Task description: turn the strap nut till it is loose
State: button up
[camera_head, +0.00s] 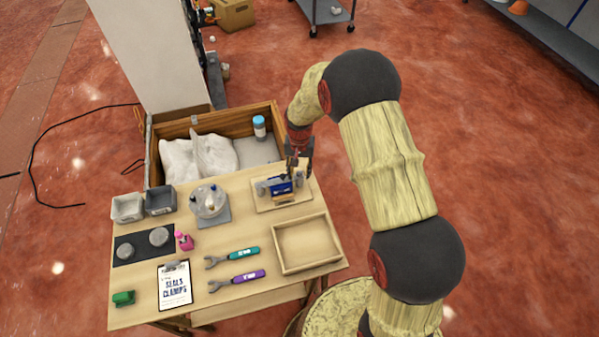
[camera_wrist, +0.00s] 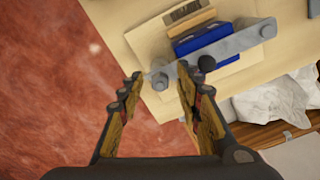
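A grey metal strap (camera_wrist: 225,47) crosses a blue block (camera_wrist: 200,38) on a pale wooden board (camera_wrist: 150,45). One strap nut (camera_wrist: 160,81) is at the strap's near end, and another round nut or bolt head (camera_wrist: 267,31) is at its far end.
An empty wooden tray (camera_head: 306,243) lies in front of the board. Teal (camera_head: 244,254) and purple (camera_head: 248,276) wrenches lie to its left, with a clipboard (camera_head: 174,285) beyond. A wooden crate (camera_head: 180,130) with a white bag and bottle stands behind the table.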

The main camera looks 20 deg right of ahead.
jog(key=shift+c, duration=1.2)
grip_shut()
